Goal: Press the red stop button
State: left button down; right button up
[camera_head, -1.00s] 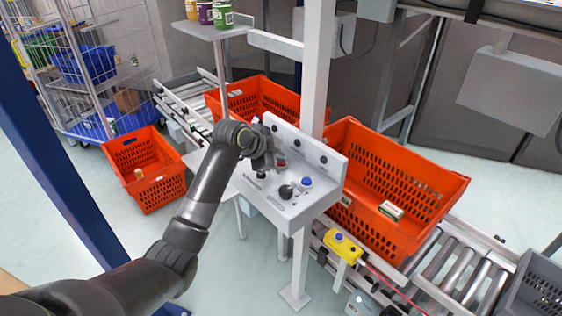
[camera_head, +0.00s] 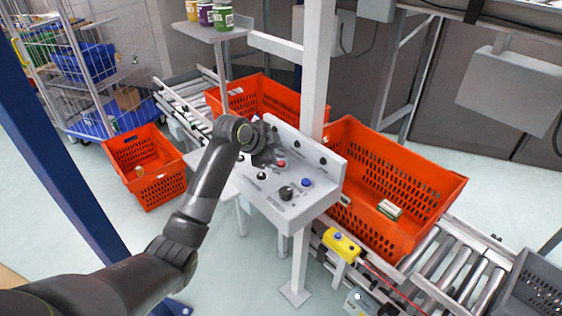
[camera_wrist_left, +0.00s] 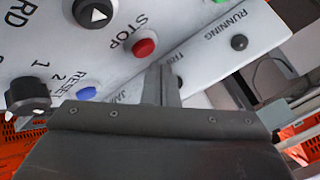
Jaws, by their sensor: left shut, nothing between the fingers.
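The red stop button (camera_head: 281,163) sits on the sloped face of the grey control panel (camera_head: 296,206). In the left wrist view the red button (camera_wrist_left: 144,47) stands out of the panel beside the word STOP, uncovered. My left gripper (camera_head: 272,158) is over the panel's upper left part, just left of the red button in the head view. In the left wrist view its shut fingers (camera_wrist_left: 162,82) point toward the panel, close to the button, with a visible gap beside it. Whether the fingertips touch the panel I cannot tell. My right gripper is not in view.
Orange totes (camera_head: 400,180) stand on the roller conveyor (camera_head: 455,262). A yellow box (camera_head: 341,244) is below right.

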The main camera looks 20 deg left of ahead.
pick_arm(q)
notch_tip(320, 180, up, 5)
jog(key=p, duration=0.4)
jog(key=shift+f, duration=0.1)
dwell(0.6)
